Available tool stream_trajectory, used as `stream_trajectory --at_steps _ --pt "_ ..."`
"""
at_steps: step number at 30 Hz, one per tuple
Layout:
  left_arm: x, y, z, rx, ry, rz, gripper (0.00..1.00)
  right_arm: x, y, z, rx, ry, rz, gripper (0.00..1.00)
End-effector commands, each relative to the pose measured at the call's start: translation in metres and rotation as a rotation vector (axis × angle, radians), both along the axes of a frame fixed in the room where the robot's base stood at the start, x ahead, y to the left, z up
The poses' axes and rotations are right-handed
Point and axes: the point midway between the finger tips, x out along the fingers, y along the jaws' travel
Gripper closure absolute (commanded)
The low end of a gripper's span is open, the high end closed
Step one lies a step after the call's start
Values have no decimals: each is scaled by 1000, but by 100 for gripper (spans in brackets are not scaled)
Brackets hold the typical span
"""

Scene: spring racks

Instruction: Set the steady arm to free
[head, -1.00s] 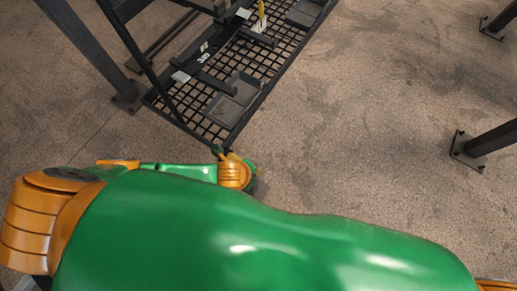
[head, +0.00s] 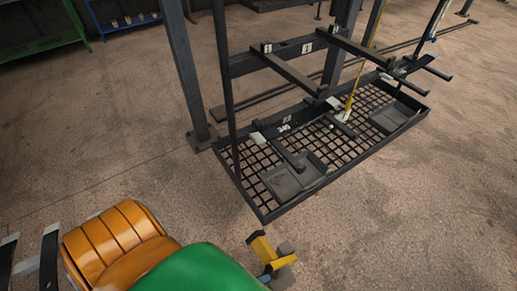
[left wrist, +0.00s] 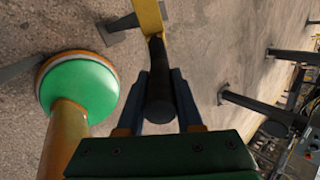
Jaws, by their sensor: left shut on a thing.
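My left gripper (left wrist: 160,100) is shut on a dark round handle (left wrist: 160,75) in the left wrist view. The handle joins a yellow bar (left wrist: 150,14) that runs out at the top. The bar looks like part of the steady arm, but its setting cannot be told. In the head view the left gripper (head: 266,276) is low in the middle, partly hidden by my green arm link. A bent yellow piece (head: 262,247) with grey blocks shows beside it, in front of the rack's near corner. My right gripper is not in view.
A dark rack with a mesh tray (head: 264,211) stands ahead, with grey uprights (head: 183,75), projecting bars and a slanted yellow rod (head: 366,48). A green rack (head: 40,44) stands far left. The floor right of the mesh tray is clear.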

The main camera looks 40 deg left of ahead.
Motion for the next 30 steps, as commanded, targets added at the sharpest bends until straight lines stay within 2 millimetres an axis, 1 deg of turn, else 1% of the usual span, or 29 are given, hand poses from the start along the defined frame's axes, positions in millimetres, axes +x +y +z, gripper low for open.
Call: stream_trajectory --at_steps 3,4,5,6,7,14,16,17,21,24,27,30 --pt "0 2 -1 5 3 4 100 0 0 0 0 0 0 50" --pt "0 2 -1 5 2 4 57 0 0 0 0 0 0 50" --pt "0 2 -1 5 2 4 49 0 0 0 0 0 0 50" --pt "0 1 -1 4 2 4 38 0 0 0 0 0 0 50" --pt "0 1 -1 5 2 3 36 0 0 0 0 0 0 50" --pt "0 1 0 3 0 2 36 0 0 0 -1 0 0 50" --pt "-2 2 3 3 1 2 36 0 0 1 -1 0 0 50" --pt "-4 2 6 4 2 2 36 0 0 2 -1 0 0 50" --pt "-22 8 32 3 5 1 36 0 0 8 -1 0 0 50" --pt "-32 11 47 2 4 2 36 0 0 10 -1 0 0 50" --pt "-38 13 55 4 3 2 36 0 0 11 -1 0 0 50" --pt "-39 14 58 4 1 3 36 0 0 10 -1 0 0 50"
